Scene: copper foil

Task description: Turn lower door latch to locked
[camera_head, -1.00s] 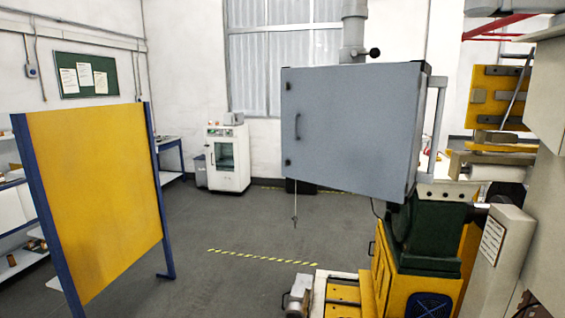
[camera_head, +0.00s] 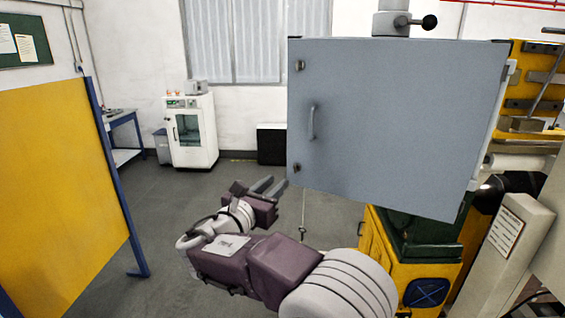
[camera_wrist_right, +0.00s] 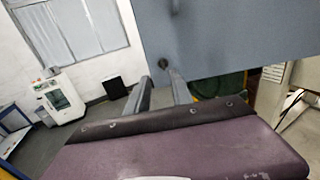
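The grey cabinet door (camera_head: 400,120) stands at the centre right of the head view, with a vertical handle (camera_head: 311,122) near its left edge. The lower latch (camera_head: 296,168) is a small dark knob at the door's lower left; it also shows in the right wrist view (camera_wrist_right: 163,64). The upper latch (camera_head: 299,65) is near the top left corner. My right gripper (camera_head: 276,186) is just left of and below the lower latch. Its two fingers are apart with nothing between them, and in the wrist view (camera_wrist_right: 158,80) they point toward the latch. My left gripper is not in view.
A yellow panel (camera_head: 60,190) with blue posts stands at the left. A white cabinet (camera_head: 191,130) is against the back wall. A green and yellow machine (camera_head: 415,250) is under the grey cabinet. A thin cord with a hook (camera_head: 303,232) hangs below the door.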

